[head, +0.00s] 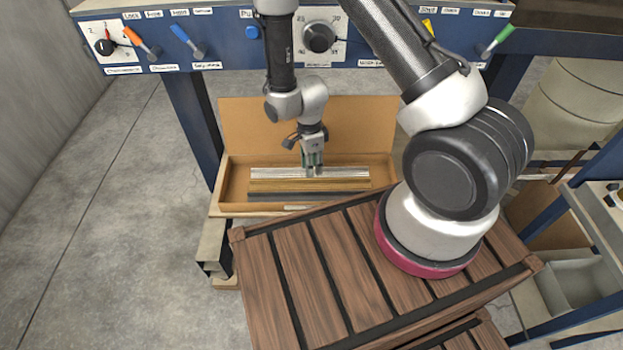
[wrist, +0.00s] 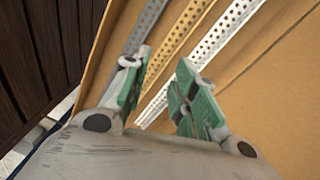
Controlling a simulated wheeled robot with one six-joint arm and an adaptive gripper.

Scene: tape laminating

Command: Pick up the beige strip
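The beige strip (head: 275,186) lies in an open cardboard box, between a white strip (head: 270,173) and a dark grey strip (head: 275,196). In the wrist view the beige strip (wrist: 181,39) is a perforated tan length that runs down between my fingertips. My gripper (head: 313,171) points down over the strips. In the wrist view my gripper (wrist: 163,68) is open, its green-padded fingers apart, with the beige strip and part of the white strip (wrist: 215,46) showing between them. Nothing is held. The height of the fingertips above the strips is hard to tell.
The cardboard box (head: 235,190) has a tall raised back flap and low walls around the strips. A slatted brown wooden surface (head: 300,270) stands in front of it. A blue control panel (head: 225,52) with knobs and levers is behind. Grey floor is open at left.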

